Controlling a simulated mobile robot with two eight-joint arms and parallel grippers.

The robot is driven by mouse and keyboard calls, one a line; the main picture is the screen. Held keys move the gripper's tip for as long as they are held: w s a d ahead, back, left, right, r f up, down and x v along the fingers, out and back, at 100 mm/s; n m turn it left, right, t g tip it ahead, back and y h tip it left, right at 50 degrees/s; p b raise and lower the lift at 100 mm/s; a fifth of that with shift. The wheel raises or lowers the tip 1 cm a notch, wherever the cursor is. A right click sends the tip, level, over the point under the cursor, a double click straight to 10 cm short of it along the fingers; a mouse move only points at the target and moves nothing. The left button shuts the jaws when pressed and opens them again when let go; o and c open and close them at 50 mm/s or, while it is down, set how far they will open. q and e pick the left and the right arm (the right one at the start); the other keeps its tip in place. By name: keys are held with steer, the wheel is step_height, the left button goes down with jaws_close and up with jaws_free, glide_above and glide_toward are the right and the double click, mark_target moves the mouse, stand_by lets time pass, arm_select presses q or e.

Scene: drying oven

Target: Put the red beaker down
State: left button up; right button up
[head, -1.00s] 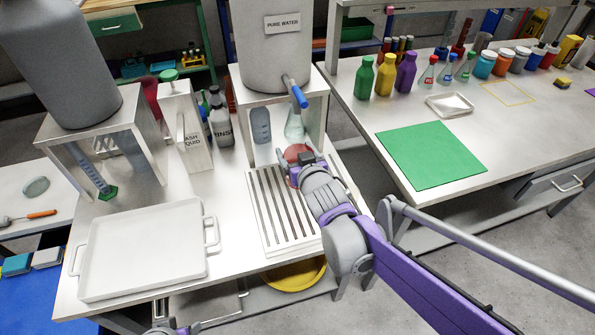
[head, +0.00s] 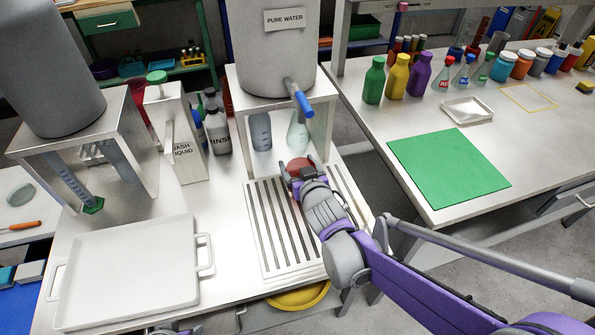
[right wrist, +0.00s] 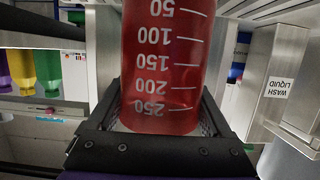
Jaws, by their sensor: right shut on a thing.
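The red beaker (right wrist: 160,65) fills the middle of the right wrist view, with white graduation marks upside down in that picture. In the head view the red beaker (head: 299,164) is mostly hidden behind my right gripper (head: 302,172). My right gripper (right wrist: 160,120) is shut around the beaker, with a finger on each side. In the head view it is over the back part of the slotted drain rack (head: 270,268), in front of the pure water stand. I cannot tell whether the beaker's base touches the rack. My left gripper is not clearly seen.
The pure water tank (head: 275,50) with its blue-handled tap (head: 303,103) stands just behind. A white tray (head: 130,270) lies to the left, near the wash liquid container (head: 180,140). A green mat (head: 450,170) lies on the right table, across a gap.

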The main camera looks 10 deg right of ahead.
step_height(320, 180, down, 2)
steer(key=shift+f, duration=0.1)
steer(key=o, duration=1.3)
steer(key=shift+c, duration=0.2)
steer(key=shift+r, duration=0.2)
steer(key=p+v, duration=0.3)
steer(key=v, duration=0.9)
